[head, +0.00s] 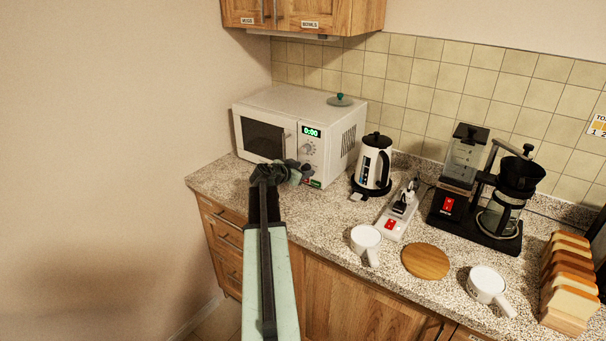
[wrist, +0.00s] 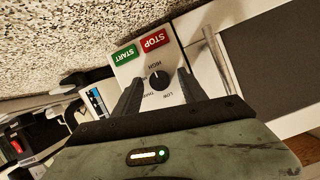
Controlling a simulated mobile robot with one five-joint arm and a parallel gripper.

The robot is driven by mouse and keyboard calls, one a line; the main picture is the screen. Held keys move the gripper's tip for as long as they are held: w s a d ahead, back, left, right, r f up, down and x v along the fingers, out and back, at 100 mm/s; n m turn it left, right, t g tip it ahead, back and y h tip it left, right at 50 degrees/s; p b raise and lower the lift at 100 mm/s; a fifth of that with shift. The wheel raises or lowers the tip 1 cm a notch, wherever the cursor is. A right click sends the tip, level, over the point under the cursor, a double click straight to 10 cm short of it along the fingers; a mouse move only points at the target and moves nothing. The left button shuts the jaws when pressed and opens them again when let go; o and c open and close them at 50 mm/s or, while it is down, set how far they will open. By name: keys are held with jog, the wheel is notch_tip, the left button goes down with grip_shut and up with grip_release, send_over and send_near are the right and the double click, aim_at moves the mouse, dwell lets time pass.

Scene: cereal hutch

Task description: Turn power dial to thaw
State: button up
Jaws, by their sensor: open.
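The white microwave (head: 262,140) stands in the back left corner of the counter, its green display reading 0:00. In the wrist view its black power dial (wrist: 160,82) sits on the white panel with HIGH, LOW and THAW printed around it. A small light mark on the dial appears to face HIGH, though it is small. My gripper (wrist: 159,77) is open, with one finger on each side of the dial; I cannot tell whether they touch it. In the head view my gripper (head: 296,172) is at the lower panel and hides this dial; another dial (head: 307,149) shows above it.
Red STOP (wrist: 154,42) and green START (wrist: 125,54) buttons are close to the dial. The door handle (wrist: 215,60) is beside the panel. A kettle (head: 373,163) and a power strip (head: 398,212) stand right of the microwave. A lid (head: 339,100) lies on top.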

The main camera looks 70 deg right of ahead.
grip_shut()
